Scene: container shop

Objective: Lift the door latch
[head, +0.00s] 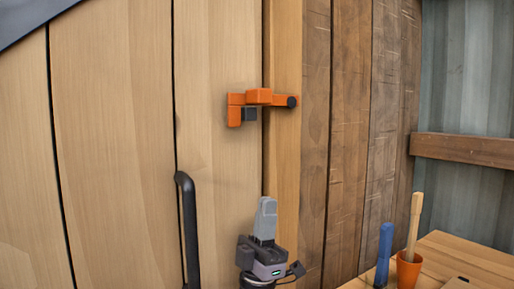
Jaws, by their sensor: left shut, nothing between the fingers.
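The orange door latch (259,97) is on the light wooden door (110,130), near its right edge. Its bar spans the gap from the door to the frame board on the right, ending at a dark round pivot. A dark grey block sits under the bar on the door side. My left gripper (266,203) is below the latch, pointing up, with its fingers together and empty. It is clearly apart from the latch in the picture. My right gripper is not in view.
A black door handle (187,230) stands left of my gripper. At the lower right, a wooden table (455,258) holds an orange cup (408,270) with a wooden stick in it and a blue-handled object (384,255). The space between gripper and latch looks clear.

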